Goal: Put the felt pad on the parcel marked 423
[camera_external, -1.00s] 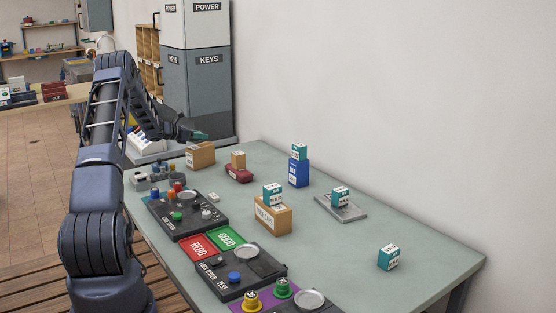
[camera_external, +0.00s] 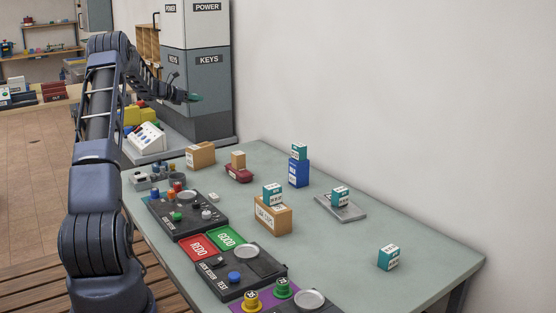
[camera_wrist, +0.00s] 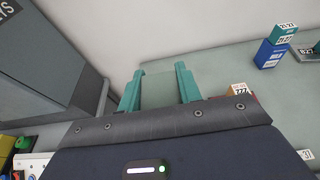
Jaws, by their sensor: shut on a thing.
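My gripper (camera_external: 196,97) is raised in front of the grey cabinet, above the far end of the table. In the wrist view its teal fingers (camera_wrist: 158,90) stand apart, with a flat grey-green piece between them that seems to be the felt pad (camera_wrist: 159,91). Its colour is close to the table's, so its outline is hard to tell. Several boxes stand on the table: a tan carton (camera_external: 201,155), a larger tan box (camera_external: 272,216) under a teal-and-white box (camera_external: 272,194), and a blue box (camera_external: 299,172) under another teal one. I cannot read 423 on any label.
The grey cabinet (camera_external: 209,75) marked KEYS stands close behind my gripper. A red item (camera_external: 239,173) with a small tan box on it, a grey plate (camera_external: 345,212) bearing a teal box, and control panels (camera_external: 188,215) occupy the table. The table's right part is mostly clear.

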